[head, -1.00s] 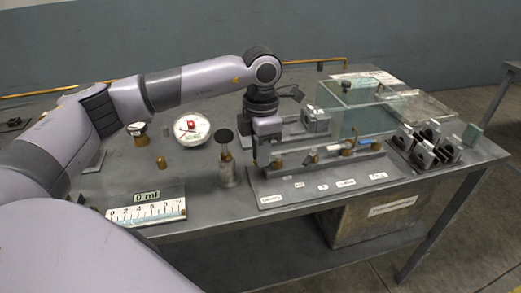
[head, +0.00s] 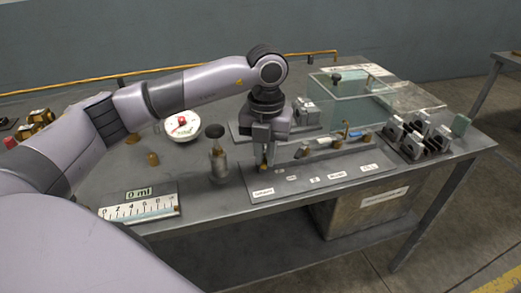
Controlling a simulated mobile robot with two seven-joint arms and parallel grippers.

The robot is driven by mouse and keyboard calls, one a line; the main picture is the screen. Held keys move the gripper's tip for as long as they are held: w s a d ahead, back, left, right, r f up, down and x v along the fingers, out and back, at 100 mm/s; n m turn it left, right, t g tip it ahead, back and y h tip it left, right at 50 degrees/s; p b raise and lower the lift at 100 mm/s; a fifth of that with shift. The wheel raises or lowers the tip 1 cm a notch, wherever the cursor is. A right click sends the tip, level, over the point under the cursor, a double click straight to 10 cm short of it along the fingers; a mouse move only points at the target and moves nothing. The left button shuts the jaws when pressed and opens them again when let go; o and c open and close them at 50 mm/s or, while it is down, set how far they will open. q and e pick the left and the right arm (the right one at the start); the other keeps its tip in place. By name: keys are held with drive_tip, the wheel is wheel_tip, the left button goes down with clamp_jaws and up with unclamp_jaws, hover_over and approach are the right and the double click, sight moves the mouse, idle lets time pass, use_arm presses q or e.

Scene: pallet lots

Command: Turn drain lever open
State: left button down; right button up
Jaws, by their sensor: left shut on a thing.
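My left gripper (head: 265,153) points down at the left end of the labelled valve panel (head: 300,185). It is shut on a small brass-coloured part (head: 263,167), which looks like the lever of the leftmost fitting; the fingers hide most of it, so its angle cannot be told. The white labels on the panel are too small to read. My right gripper is not in view.
A metal bottle (head: 218,162) stands just left of the panel. A round white gauge (head: 183,127), a clear tank (head: 365,95) and several grey blocks (head: 415,139) are also on the bench.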

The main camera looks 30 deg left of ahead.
use_arm(q)
drive_tip(key=n, duration=0.1)
drive_tip(key=d+n, duration=0.1)
drive_tip(key=shift+w+n, duration=0.3)
drive_tip(key=shift+n, duration=0.1)
drive_tip(key=shift+w+d+n+p, duration=0.15)
drive_tip(key=shift+w+d+n, duration=0.05)
drive_tip(key=shift+n, duration=0.65)
drive_tip(key=shift+w+d+n+p, duration=0.15)
drive_tip(key=shift+n, duration=0.7)
drive_tip(key=c, duration=1.1)
unclamp_jaws()
drive_tip(key=shift+r, duration=0.1)
wheel_tip(320, 180, up, 7)
drive_tip(key=shift+r, duration=0.1)
